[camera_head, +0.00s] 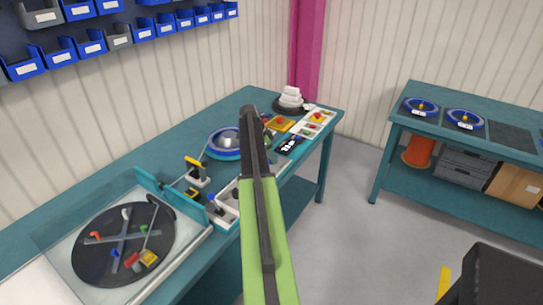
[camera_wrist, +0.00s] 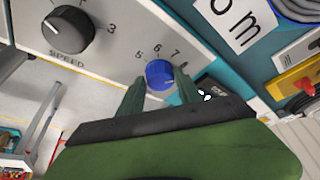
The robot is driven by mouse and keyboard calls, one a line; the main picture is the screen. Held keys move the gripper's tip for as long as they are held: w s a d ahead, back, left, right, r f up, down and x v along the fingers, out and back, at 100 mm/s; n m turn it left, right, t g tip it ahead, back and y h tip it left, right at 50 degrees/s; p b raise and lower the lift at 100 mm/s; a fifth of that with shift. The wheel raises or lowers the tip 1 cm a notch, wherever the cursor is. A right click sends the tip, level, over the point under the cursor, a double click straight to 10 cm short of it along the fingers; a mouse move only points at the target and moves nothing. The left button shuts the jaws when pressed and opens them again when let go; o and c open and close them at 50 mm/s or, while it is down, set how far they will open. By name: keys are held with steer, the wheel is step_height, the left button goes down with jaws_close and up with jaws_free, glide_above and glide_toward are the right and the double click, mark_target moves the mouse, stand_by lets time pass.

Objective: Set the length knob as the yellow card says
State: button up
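The blue knob (camera_wrist: 160,74) sits on a pale panel (camera_wrist: 110,55) in the wrist view, with 5, 6 and 7 printed around it. A small white mark shows on its lower right face. My gripper (camera_wrist: 159,82) has its two green fingers on either side of this knob; whether they touch it is unclear. In the head view my arm hides the knob and my gripper (camera_head: 248,115). A white card (camera_wrist: 235,18) reading "0 m" in part is cut off at the top of the wrist view. No clearly readable yellow card shows.
A black knob (camera_wrist: 68,30) marked SPEED is left of the blue one. A yellow box with a red button (camera_head: 281,123) stands farther along the bench. A black disc (camera_head: 110,270) is at the near end. A second bench (camera_head: 455,95) holds blue reels; floor lies between.

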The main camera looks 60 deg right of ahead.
steer(key=shift+o, duration=1.3)
steer(key=p+v, duration=1.6)
steer(key=v, duration=0.1)
steer(key=shift+r, duration=0.15)
steer(key=shift+w+a, duration=0.1)
